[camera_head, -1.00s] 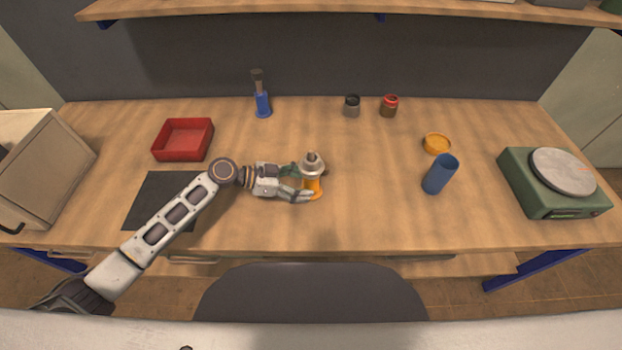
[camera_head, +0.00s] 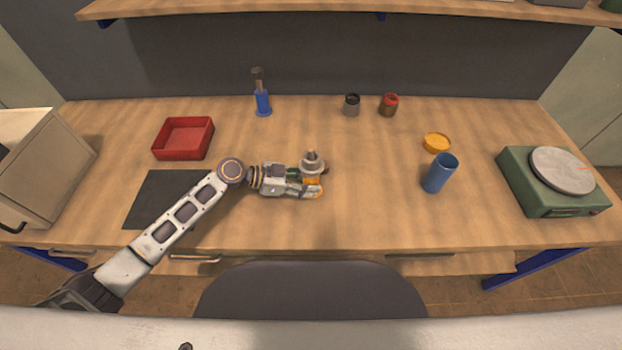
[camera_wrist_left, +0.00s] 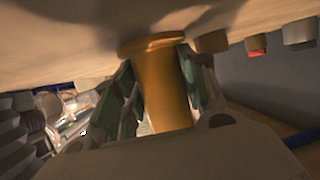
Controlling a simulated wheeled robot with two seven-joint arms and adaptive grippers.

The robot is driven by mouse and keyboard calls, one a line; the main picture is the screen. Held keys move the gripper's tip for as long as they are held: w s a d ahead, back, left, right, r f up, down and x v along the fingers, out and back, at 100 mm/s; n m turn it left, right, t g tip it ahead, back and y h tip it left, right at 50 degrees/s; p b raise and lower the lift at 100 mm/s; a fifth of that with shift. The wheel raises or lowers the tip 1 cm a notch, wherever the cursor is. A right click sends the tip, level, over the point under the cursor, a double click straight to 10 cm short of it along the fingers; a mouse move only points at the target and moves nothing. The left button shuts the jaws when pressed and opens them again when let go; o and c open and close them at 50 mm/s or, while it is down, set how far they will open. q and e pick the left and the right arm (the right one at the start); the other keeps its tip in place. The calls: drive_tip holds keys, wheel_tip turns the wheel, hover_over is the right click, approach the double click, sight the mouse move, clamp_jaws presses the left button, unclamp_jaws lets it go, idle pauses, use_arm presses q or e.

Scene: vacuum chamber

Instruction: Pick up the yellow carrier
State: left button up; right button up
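In the left wrist view the carrier (camera_wrist_left: 164,90) shows as a yellow column with a wide flange, between the green-padded fingers (camera_wrist_left: 163,95). I cannot tell whether the flange touches the table. My right gripper is not in view.
A red tray (camera_head: 183,139) and dark mat (camera_head: 160,200) lie left. A blue bottle-like item (camera_head: 262,101) and two small jars (camera_head: 352,105) (camera_head: 389,105) stand behind. A blue cup (camera_head: 440,173), yellow dish (camera_head: 436,142) and green scale (camera_head: 553,190) are right. The table between carrier and cup is clear.

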sight(307, 157)
use_arm(q)
clamp_jaws()
drive_tip(key=shift+r, duration=1)
wheel_tip(307, 157, up, 7)
drive_tip(key=shift+r, duration=0.65)
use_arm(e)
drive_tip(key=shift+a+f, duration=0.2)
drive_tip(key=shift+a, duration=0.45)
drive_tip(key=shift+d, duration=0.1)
